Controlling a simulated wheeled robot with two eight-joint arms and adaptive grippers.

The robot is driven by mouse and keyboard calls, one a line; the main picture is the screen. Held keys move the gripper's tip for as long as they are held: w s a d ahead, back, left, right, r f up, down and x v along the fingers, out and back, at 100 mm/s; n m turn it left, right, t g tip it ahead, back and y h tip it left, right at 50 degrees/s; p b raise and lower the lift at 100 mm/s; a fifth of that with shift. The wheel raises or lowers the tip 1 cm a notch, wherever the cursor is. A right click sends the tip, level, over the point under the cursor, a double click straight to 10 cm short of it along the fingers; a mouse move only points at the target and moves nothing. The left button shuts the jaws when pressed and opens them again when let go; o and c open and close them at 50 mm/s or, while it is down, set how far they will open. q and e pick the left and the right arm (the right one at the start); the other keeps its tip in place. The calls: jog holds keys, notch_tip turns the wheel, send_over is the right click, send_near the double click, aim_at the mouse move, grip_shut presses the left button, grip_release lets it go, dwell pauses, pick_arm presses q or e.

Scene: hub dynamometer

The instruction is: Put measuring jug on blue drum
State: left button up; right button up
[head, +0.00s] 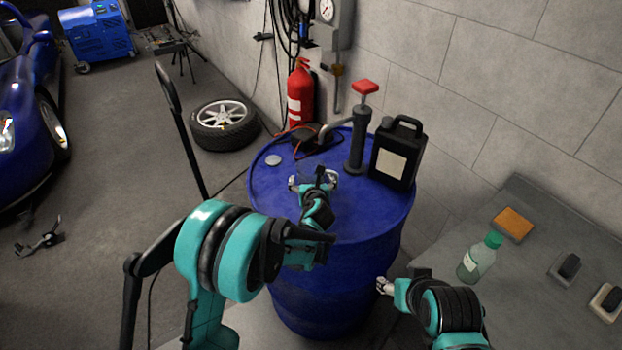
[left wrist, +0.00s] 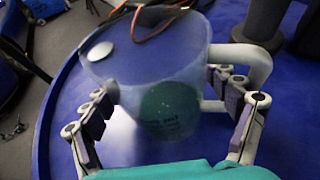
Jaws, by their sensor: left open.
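The measuring jug (left wrist: 150,85) is clear and see-through, with a pale handle on its right side and dark print on its wall. In the left wrist view it appears upright on the blue drum (left wrist: 290,125). My left gripper (left wrist: 170,98) is open, with one finger on each side of the jug. The right finger is close to the handle, and I cannot tell whether either finger touches. In the head view the left gripper (head: 314,181) is over the drum top (head: 370,215), and the jug is hard to make out there. My right gripper (head: 384,286) is low beside the drum's right side; its jaws are unclear.
A hand pump (head: 358,140) and a black canister (head: 398,153) stand at the back of the drum top, with orange cables (head: 305,140) nearby. A bench with a green-capped bottle (head: 478,260) and an orange sponge (head: 513,224) is at right. The front drum top looks clear.

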pick_arm(q)
jog(key=shift+r, duration=0.2)
jog(key=p+v, duration=0.3)
jog(key=v, duration=0.9)
jog(key=s+a+r+n+g, duration=0.2)
jog(key=s+a+r+n, duration=0.1)
jog(key=s+a+n, duration=0.4)
jog(key=s+a+r+n+g, duration=0.1)
jog(key=s+a+r+n, duration=0.3)
jog(key=n, duration=0.5)
jog(key=s+a+f+n+g, duration=0.1)
jog(key=s+a+n, duration=0.1)
jog(key=s+n, duration=0.6)
jog(key=s+a+f+n+g+h, duration=0.1)
jog(key=s+a+n+g, duration=0.1)
jog(key=s+n, duration=0.7)
jog(key=shift+s+a+n, duration=0.2)
jog(key=shift+a+n, duration=0.3)
jog(key=shift+n, duration=0.4)
jog(key=shift+w, duration=0.1)
